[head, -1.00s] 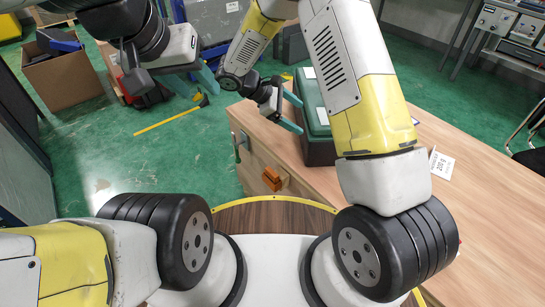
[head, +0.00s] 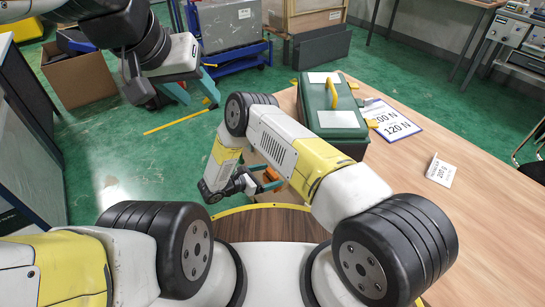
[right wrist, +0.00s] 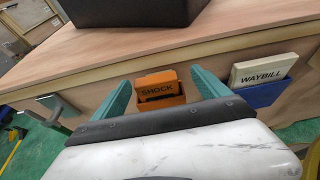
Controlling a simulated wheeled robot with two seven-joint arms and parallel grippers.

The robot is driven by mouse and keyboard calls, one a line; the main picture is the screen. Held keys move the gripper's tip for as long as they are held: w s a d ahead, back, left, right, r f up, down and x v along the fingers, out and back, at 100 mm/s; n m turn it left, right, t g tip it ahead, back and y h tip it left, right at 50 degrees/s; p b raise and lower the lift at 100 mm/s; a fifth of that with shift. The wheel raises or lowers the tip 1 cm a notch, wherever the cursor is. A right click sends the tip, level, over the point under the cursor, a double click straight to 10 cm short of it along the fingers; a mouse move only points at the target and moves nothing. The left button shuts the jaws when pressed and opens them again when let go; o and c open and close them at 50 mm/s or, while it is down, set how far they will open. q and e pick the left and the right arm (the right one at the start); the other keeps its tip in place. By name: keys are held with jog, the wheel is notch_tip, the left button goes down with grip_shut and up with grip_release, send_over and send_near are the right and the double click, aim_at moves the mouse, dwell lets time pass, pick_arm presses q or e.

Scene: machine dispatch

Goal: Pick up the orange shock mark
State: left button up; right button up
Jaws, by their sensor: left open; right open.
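The orange shock mark (right wrist: 160,85) stands in an orange holder on the front face of the wooden bench, its label "SHOCK" facing my right wrist camera. It shows small and partly covered in the head view (head: 271,175). My right gripper (right wrist: 161,79) is open and empty; its two teal fingers appear on either side of the mark in the right wrist view. I cannot tell how far off the mark is. In the head view the right gripper (head: 262,186) is beside the bench front. My left gripper (head: 193,89) is open and empty over the floor, far from the mark.
A waybill block (right wrist: 264,70) sits in a blue holder to the right of the mark. A green case (head: 333,118) stands on the bench top, with a sheet marked 120 N (head: 390,122) and a small card (head: 440,170) nearby. A cardboard box (head: 80,82) is on the floor.

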aim_at(274, 172)
jog(key=x, duration=0.5)
jog(key=shift+w+a, duration=0.1)
jog(key=shift+w, duration=0.3)
jog(key=shift+c, duration=0.4)
jog(key=c, duration=1.4)
jog(key=shift+o, duration=0.2)
jog(key=shift+r, duration=0.1)
